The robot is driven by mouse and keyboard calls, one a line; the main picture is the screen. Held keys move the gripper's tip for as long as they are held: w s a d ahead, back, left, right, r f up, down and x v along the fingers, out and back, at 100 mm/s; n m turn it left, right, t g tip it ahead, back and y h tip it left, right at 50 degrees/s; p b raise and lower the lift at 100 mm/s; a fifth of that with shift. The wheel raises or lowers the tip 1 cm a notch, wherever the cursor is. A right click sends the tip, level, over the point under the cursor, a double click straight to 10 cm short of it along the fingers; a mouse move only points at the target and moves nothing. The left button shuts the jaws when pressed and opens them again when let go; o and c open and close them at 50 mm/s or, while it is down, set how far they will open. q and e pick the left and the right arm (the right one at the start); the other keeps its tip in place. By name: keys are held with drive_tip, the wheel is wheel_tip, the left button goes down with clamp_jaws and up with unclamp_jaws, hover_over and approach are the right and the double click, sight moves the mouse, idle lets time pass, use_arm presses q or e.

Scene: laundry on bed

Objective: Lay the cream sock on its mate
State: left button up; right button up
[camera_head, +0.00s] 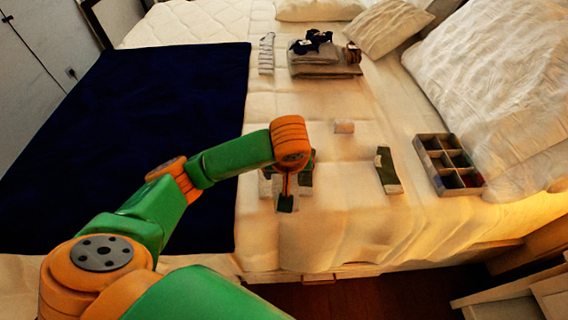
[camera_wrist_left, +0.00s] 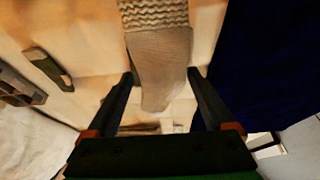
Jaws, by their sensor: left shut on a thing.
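The cream sock (camera_wrist_left: 162,60) hangs between the two fingers of my left gripper in the left wrist view, its ribbed cuff at the top edge of the picture. My left gripper (camera_head: 286,203) is shut on it, low over the near middle of the bed in the head view. A pale patch of cloth (camera_head: 266,187) shows beside the gripper; I cannot tell whether it is the held sock or its mate. The arm and gripper hide much of this spot. My right gripper is not in view.
A compartment box (camera_head: 419,152) stands farther right. Folded cloth (camera_head: 325,70) with dark items on top lies at the back. A navy blanket (camera_head: 150,110) covers the left.

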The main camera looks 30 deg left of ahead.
use_arm(q)
drive_tip(key=shift+w+a+f+b, duration=0.35)
drive_tip(key=shift+a+f+b, duration=0.1)
drive_tip(key=shift+f+b, duration=0.2)
drive_tip(key=shift+w+a+f+b, duration=0.3)
drive_tip(key=shift+a+f+b, duration=0.1)
drive_tip(key=shift+f+b, duration=0.2)
drive_tip(key=w+a+f, duration=0.2)
drive_tip(key=a, duration=0.1)
drive_tip(key=w+a+f+b, duration=0.1)
drive_tip(key=w+a+f, duration=0.1)
drive_tip(key=a+f, duration=0.1)
drive_tip(key=w+a+f, duration=0.2)
drive_tip(key=a, duration=0.1)
drive_tip(key=shift+w+a+f, duration=0.1)
drive_tip(key=shift+w+f, duration=0.15)
drive_tip(key=shift+f, duration=0.05)
wheel_tip(320, 180, down, 3)
drive_tip(key=shift+f+b, duration=0.1)
drive_tip(key=shift+b, duration=0.25)
drive_tip(key=o, duration=1.1)
drive_tip(key=shift+c, duration=0.2)
